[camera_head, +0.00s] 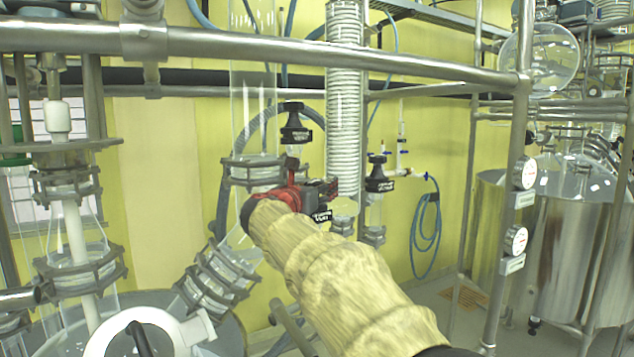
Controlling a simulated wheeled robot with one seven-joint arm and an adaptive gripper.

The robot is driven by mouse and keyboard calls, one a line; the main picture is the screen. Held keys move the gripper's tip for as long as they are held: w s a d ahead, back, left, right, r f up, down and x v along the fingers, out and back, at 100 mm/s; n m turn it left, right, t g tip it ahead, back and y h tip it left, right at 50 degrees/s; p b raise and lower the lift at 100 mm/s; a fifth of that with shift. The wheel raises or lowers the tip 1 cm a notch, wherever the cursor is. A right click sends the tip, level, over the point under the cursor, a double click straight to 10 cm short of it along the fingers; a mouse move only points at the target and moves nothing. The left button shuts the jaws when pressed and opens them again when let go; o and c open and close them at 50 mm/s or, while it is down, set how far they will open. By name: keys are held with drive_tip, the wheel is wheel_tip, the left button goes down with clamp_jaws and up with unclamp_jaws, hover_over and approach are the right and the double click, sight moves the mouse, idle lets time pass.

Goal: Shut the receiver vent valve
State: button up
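My gripper (328,190), red and black at the end of my yellow-sleeved arm, is at mid-picture beside the glass column, in front of the pipework. A small black tag (322,216) with white lettering shows just below its fingers; the word looks like "VENT", but it is too small to read surely. The valve that this tag belongs to is mostly hidden behind my gripper. I cannot tell whether the fingers touch it or how far they are apart. Two other black valve knobs with tags show, one above my gripper (295,122) and one to its right (378,178).
A steel rail (400,65) crosses above, and an upright post (512,170) with two gauges stands right. A coiled glass condenser (344,110) hangs behind my gripper. Clamped glass joints (215,280) stand left below. Steel vessels (580,235) stand at the right. A blue hose (425,235) hangs on the wall.

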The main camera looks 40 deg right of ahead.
drive_tip(key=o, duration=0.5)
drive_tip(key=shift+w+a+r, duration=0.1)
drive_tip(key=shift+w+r, duration=0.05)
drive_tip(key=shift+r, duration=0.3)
drive_tip(key=shift+w+f+n+t+b, duration=0.1)
drive_tip(key=shift+w+n+t+b, duration=0.05)
drive_tip(key=shift+n+t+b, duration=0.2)
drive_tip(key=shift+w+f+n+t+y+b, duration=0.25)
drive_tip(key=shift+w+n+t+y+b, duration=0.15)
drive_tip(key=shift+n+t+y, duration=0.5)
drive_tip(key=shift+s+n+t+y, duration=0.15)
drive_tip(key=shift+n+t+y, duration=0.15)
drive_tip(key=shift+t, duration=0.25)
drive_tip(key=shift+n+t+y, duration=0.25)
drive_tip(key=shift+t+y, duration=0.05)
drive_tip(key=shift+t, duration=0.1)
drive_tip(key=shift+f+n+t+y+b, duration=0.1)
drive_tip(key=shift+n+t+y+b, duration=0.45)
drive_tip(key=shift+n+t+y, duration=0.55)
drive_tip(key=shift+c, duration=1.4)
